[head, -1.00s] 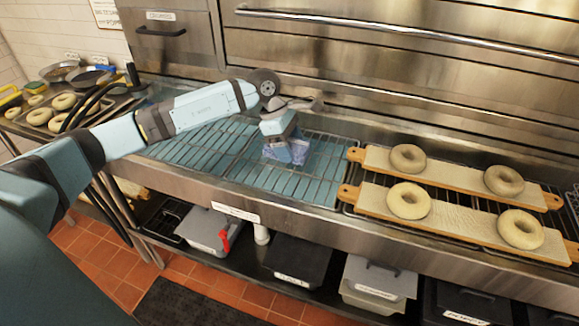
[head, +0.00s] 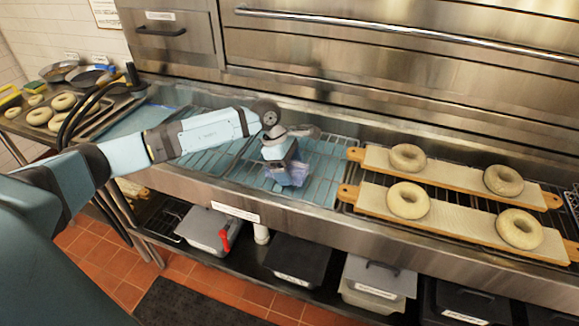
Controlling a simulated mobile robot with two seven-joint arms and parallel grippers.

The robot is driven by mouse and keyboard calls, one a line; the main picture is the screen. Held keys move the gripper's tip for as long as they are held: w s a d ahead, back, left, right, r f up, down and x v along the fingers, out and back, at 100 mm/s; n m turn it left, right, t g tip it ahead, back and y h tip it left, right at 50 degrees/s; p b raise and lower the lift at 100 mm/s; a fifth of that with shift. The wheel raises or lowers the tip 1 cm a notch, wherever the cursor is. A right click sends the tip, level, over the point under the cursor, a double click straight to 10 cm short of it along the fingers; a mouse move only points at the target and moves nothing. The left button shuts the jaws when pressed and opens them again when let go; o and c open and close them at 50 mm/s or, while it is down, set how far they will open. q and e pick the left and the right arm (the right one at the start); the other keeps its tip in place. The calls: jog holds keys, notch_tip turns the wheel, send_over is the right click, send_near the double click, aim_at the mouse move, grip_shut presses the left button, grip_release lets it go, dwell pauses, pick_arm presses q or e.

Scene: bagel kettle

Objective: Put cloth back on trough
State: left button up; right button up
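The trough (head: 225,182) is a long steel basin with a wire grid over a blue bottom, at the centre of the head view. My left gripper (head: 284,168) points down over the trough's middle section, near its front edge. A small bunched blue-purple cloth (head: 291,177) sits at its fingertips and moves with it, so the gripper appears shut on it. The fingertips themselves are mostly hidden by the cloth. I cannot tell whether the cloth touches the grid. My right gripper is not in view.
Two wooden boards (head: 450,194) with bagels (head: 408,200) lie on the right part of the trough. A tray of bagels (head: 40,116) and pans stand at the far left. The steel oven front (head: 400,70) rises behind. Lidded bins (head: 297,262) sit on the shelf below.

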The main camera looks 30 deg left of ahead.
pick_arm(q)
jog(key=shift+o, duration=0.4)
jog(key=shift+r, duration=0.15)
jog(key=v, duration=1.2)
jog(key=shift+b, duration=0.35)
